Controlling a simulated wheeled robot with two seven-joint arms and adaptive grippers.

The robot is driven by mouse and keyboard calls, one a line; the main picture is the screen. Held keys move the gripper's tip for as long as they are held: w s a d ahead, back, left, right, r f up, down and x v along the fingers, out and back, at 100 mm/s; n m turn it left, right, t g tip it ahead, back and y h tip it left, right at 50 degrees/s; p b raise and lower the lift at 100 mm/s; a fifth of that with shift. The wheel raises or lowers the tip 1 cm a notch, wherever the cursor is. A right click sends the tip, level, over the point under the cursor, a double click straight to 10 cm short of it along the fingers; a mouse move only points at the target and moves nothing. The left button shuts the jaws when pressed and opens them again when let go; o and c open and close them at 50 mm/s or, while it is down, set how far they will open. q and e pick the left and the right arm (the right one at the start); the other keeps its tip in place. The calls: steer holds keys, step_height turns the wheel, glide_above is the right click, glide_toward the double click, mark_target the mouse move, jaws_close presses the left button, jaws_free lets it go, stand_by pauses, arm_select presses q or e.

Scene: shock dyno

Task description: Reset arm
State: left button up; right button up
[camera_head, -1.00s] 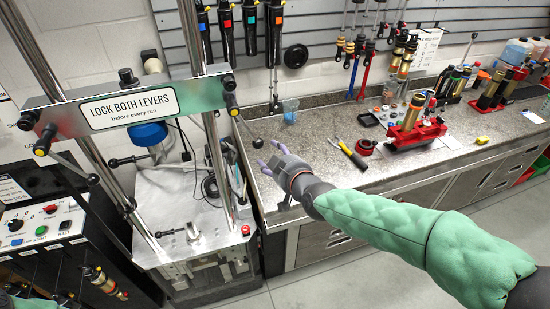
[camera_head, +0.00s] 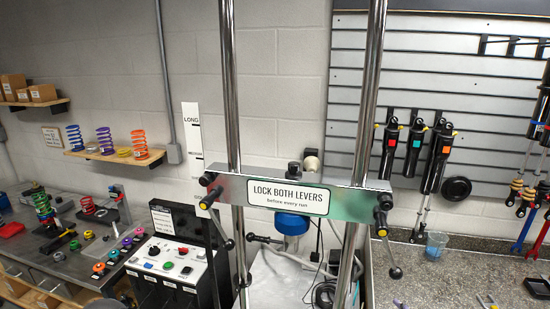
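My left gripper is not in view. A small pale purple tip (camera_head: 397,303) at the bottom edge, right of the machine, looks like a fingertip of my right gripper; the rest of that gripper and its arm are out of frame. The tall test machine stands in the middle, its crossbar (camera_head: 238,197) on two chrome columns with a sign "LOCK BOTH LEVERS before every run". A left lever (camera_head: 226,240) and a right lever (camera_head: 392,262), each with a black knob, hang from the crossbar ends. No gripper is seen touching them.
A control box (camera_head: 170,262) with buttons stands left of the machine. A left bench (camera_head: 60,262) holds springs and small coloured parts. A shelf (camera_head: 115,155) carries springs. On the right, a speckled bench (camera_head: 450,275) holds a blue cup (camera_head: 437,245); shocks (camera_head: 413,145) hang above.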

steer(key=s+a+f+m+g+y+b, duration=0.1)
steer(key=a+f+g+y+b, duration=0.3)
steer(key=f, duration=1)
steer(key=s+a+f+g+h+b, duration=0.15)
steer(key=a+f, duration=0.35)
steer(key=f, duration=1)
steer(key=s+a+f+g+b, duration=0.2)
steer(key=s+a+f, duration=0.1)
steer(key=s+f, duration=0.2)
steer(key=s+a+f+m+g+y+b, duration=0.1)
steer(key=s+a+f, duration=0.3)
steer(key=f, duration=0.6)
steer(key=s+a+f+g+y+b, duration=0.1)
steer(key=s+a+f+g+b, duration=0.2)
steer(key=s+f, duration=0.2)
step_height(320, 180, down, 3)
steer(key=shift+s+a+r+m+b, duration=0.1)
steer(key=shift+s+a+m+b, duration=0.2)
steer(key=shift+a+m, duration=0.1)
steer(key=shift+y, duration=0.25)
